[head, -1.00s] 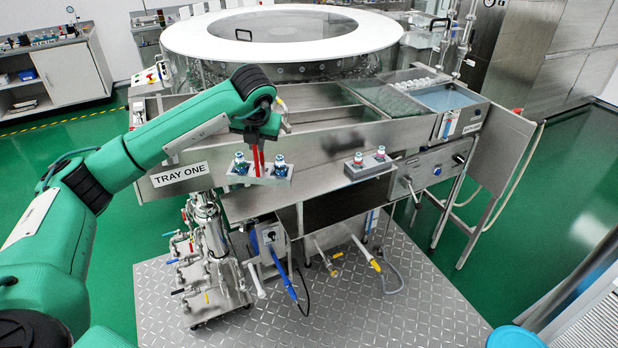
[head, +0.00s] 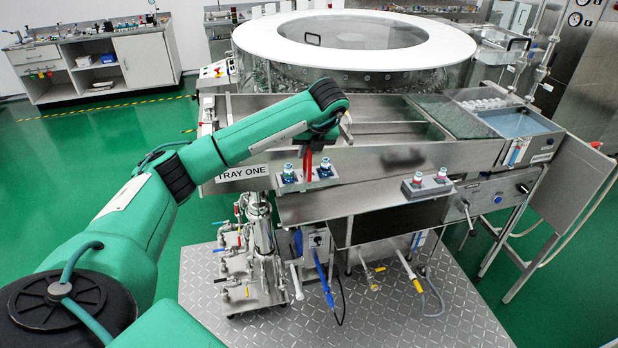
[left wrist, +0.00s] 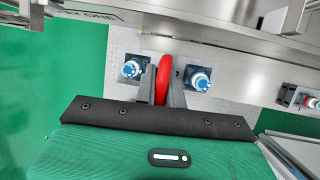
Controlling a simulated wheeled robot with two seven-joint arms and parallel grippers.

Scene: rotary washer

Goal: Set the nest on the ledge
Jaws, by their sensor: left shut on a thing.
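The nest (head: 308,185) is a small grey block with a red upright handle (head: 308,163) and two blue-and-white capped vials, one on each side. My left gripper (head: 309,150) is shut on the red handle from above, and the nest hangs upright at the front of the steel machine. In the left wrist view the red handle (left wrist: 163,78) sits between the fingers, with a vial (left wrist: 131,68) on either side. The steel ledge (head: 365,198) runs along the machine's front; I cannot tell whether the nest touches it. My right gripper is out of view.
A similar grey block with two vials (head: 427,188) stands on the ledge to the right. The TRAY ONE sign (head: 243,173) is just left of the nest. Pipes and valves (head: 255,250) stand below. The ledge between the two blocks looks clear.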

